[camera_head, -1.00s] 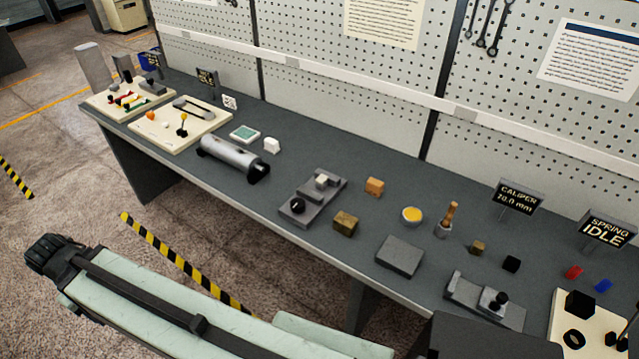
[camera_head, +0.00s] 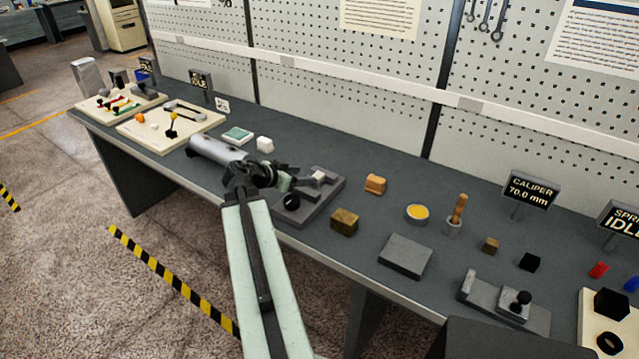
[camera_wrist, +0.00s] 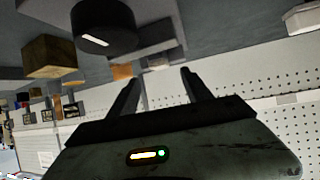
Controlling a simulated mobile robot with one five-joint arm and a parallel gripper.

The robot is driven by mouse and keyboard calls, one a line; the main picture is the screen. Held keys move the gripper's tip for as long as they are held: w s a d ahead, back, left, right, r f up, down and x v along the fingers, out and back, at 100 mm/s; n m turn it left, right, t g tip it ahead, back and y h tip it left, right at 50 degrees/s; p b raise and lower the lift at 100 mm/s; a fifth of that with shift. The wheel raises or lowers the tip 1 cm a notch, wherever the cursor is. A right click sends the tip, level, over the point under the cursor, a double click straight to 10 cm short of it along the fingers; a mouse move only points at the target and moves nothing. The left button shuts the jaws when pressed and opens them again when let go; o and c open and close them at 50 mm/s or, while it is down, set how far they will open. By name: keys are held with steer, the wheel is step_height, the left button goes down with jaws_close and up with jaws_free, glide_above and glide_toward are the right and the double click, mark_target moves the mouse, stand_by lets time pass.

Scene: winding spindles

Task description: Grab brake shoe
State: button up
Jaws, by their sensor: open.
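I cannot tell for sure which piece is the brake shoe. An orange block (camera_head: 375,184) with an uneven top lies on the bench right of a grey fixture (camera_head: 318,210). A brown-gold block (camera_head: 344,221) lies nearer the front edge; it also shows in the wrist view (camera_wrist: 48,57). My gripper (camera_head: 303,182) is over the fixture, left of both blocks. In the wrist view its two fingers (camera_wrist: 160,82) are apart with nothing held between them. A small orange patch (camera_wrist: 122,72), likely the orange block, shows beyond the left finger.
The fixture's black knob (camera_head: 291,202) is close to my gripper. A yellow-filled bowl (camera_head: 417,213) and a flat grey block (camera_head: 405,256) are to the right. Pegboard (camera_head: 350,80) stands behind.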

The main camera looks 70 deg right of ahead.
mark_target(318, 175)
steer(key=b+x, duration=0.2)
steer(key=x, duration=0.4)
steer(key=shift+s+d+f, duration=0.1)
steer(key=shift+s+d, duration=0.05)
steer(key=shift+c, duration=0.7)
jaws_close()
